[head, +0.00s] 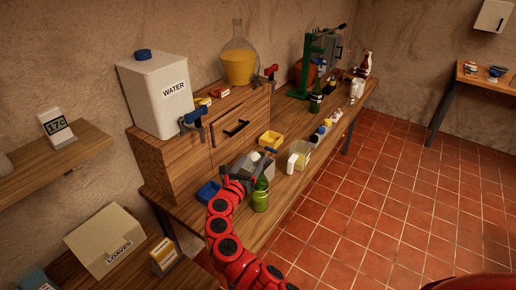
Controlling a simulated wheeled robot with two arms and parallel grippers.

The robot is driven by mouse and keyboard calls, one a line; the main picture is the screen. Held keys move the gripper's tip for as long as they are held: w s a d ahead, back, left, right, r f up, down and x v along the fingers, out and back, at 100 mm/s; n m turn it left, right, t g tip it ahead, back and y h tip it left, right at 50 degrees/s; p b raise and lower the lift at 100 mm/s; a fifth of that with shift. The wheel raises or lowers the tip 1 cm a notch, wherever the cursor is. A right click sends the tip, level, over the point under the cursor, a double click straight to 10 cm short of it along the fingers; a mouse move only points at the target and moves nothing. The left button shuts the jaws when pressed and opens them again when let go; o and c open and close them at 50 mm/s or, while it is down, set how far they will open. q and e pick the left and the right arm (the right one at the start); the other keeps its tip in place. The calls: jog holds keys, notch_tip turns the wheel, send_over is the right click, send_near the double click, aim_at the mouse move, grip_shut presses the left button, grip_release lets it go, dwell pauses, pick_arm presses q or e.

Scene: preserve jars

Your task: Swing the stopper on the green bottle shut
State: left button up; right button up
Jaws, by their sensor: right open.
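The green bottle (261,195) stands upright near the front edge of the wooden bench, left of the middle of the head view. My right gripper (258,164), at the end of the red arm, is open at the bottle's top and overlaps its neck in the picture. A small white rounded thing (255,156) shows between the grey gripper parts; I cannot tell whether it is the stopper. The bottle's mouth is partly hidden, and contact is unclear. My left gripper is not in view.
A blue bin (208,192) stands left of my gripper, and a yellow bin (271,140) behind it. A pale tub (300,153) and small bottles stand to the right. A green press (304,75) with a dark bottle (315,101) is farther along. The tiled floor (400,200) is clear.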

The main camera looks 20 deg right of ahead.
aim_at(254, 159)
jog(key=x, duration=0.4)
jog(key=shift+w+d, duration=0.2)
jog(key=shift+d, duration=0.1)
jog(key=shift+w+d, duration=0.2)
jog(key=shift+w, duration=0.25)
jog(key=shift+c, duration=0.2)
